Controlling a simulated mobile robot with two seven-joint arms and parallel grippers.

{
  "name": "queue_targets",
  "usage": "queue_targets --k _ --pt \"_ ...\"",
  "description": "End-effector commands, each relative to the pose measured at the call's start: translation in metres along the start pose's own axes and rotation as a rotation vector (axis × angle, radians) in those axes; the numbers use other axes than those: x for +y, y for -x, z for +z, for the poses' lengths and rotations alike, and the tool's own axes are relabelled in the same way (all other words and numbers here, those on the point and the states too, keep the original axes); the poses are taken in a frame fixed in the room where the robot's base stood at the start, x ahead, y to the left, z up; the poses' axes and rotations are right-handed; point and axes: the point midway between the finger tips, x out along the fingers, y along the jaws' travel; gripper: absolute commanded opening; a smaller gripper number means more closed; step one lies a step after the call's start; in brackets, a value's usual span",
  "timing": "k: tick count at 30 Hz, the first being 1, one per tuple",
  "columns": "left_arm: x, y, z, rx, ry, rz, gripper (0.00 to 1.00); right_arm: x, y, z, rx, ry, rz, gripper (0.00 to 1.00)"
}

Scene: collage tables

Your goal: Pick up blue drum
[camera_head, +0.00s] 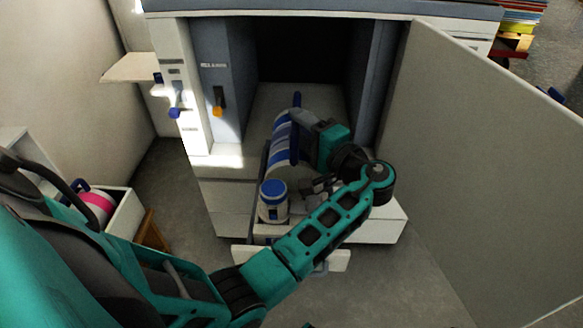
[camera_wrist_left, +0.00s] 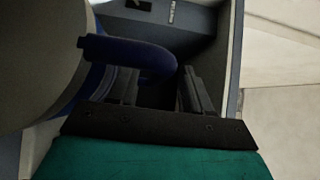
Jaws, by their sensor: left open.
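The blue drum (camera_head: 281,146), a white cylinder with blue bands, lies in the pulled-out drawer of the large printer. Its blue handle (camera_head: 296,99) stands up at the right side. My left gripper (camera_head: 303,122) is at the handle, with its arm reaching in over the drawer from the right. In the left wrist view, the left gripper (camera_wrist_left: 157,78) is open, and the curved blue handle (camera_wrist_left: 135,51) passes across the fingertips, with its bend between them. I cannot tell whether the fingers touch it. The drum's body (camera_wrist_left: 35,50) fills the left side there. My right gripper is not in view.
A white jar with a blue lid (camera_head: 273,202) stands at the drawer's front. The open printer door (camera_head: 490,170) bounds the right side. A white box (camera_head: 124,214) holding a pink-banded drum (camera_head: 95,205) stands at the left.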

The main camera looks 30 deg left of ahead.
Motion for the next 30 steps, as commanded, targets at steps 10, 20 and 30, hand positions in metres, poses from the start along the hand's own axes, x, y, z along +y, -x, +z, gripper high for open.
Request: queue_targets --k 10,20,30 --pt "0.0 0.0002 0.0 0.0 0.0 0.0 0.34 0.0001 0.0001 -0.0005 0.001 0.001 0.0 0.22" --pt "0.0 0.0 0.0 0.0 0.0 0.0 0.03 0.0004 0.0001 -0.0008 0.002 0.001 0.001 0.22" --pt "-0.0001 -0.0002 0.0 0.0 0.0 0.0 0.0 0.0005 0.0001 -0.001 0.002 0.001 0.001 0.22"
